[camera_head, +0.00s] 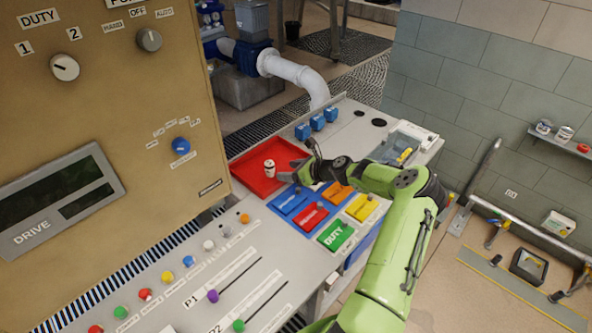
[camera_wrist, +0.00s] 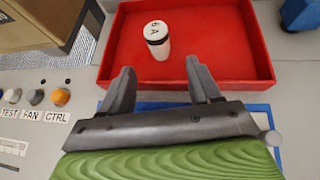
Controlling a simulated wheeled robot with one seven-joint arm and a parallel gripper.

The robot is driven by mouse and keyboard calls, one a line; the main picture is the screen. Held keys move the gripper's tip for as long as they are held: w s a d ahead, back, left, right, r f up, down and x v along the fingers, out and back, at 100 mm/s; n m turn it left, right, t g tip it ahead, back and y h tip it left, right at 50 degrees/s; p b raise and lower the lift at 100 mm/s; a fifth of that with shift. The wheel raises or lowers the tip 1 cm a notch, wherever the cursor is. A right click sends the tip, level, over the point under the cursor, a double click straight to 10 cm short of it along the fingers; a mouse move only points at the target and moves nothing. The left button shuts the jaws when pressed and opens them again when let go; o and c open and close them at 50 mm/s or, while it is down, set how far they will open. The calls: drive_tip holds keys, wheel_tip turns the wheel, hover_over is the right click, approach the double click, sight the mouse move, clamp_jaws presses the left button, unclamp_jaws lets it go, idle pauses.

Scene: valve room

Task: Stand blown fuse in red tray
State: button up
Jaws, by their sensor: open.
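The fuse (camera_head: 269,168) is a small white cylinder with a dark band near its top. It stands upright in the red tray (camera_head: 243,163). In the wrist view the fuse (camera_wrist: 157,40) stands on the floor of the tray (camera_wrist: 222,81), clear of its walls, with dark marks on its white top. My gripper (camera_wrist: 164,80) is open and empty. Its two grey fingers point toward the fuse from the near side, and the fuse is beyond the fingertips. In the head view my gripper (camera_head: 297,170) is at the tray's right side.
Colored blocks, including a green one (camera_head: 335,236), sit on the panel in front of the tray. Blue blocks (camera_head: 318,123) stand behind it. The beige control cabinet (camera_head: 110,130) rises at the left. Knobs and buttons line the console's near part.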

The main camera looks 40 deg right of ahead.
drive_tip(key=v, duration=0.3)
drive_tip(key=shift+s+r, duration=0.25)
drive_tip(key=shift+s, duration=0.1)
drive_tip(key=a+n, duration=0.1)
drive_tip(key=a+r+n+g, duration=0.1)
drive_tip(key=a, duration=0.1)
drive_tip(key=a+r+n+g+y, duration=0.1)
drive_tip(key=a+n, duration=0.1)
drive_tip(key=shift+w+a, duration=0.15)
drive_tip(key=shift+w, duration=0.1)
drive_tip(key=s+a+r+n+g+h, duration=0.1)
drive_tip(key=s+a+r+n+g, duration=0.3)
drive_tip(key=a+n, duration=0.35)
drive_tip(key=s+a+r+n+g+h, duration=0.2)
drive_tip(key=s+a+r+n, duration=0.1)
drive_tip(key=a+r+n, duration=0.5)
drive_tip(key=s+a+r+n, duration=0.2)
drive_tip(key=s+a+n, duration=0.1)
drive_tip(key=s, duration=0.5)
drive_tip(key=s+a+r+n+t+h, duration=0.1)
drive_tip(key=s+a+r+n, duration=0.2)
drive_tip(key=s+n, duration=0.2)
drive_tip(key=s+a+r+n, duration=0.2)
drive_tip(key=s+n, duration=0.3)
drive_tip(key=s, duration=0.6)
drive_tip(key=shift+a+r+t+h, duration=0.2)
drive_tip(key=shift+a+t+h, duration=0.15)
drive_tip(key=shift+a, duration=0.35)
drive_tip(key=shift+s+d, duration=0.1)
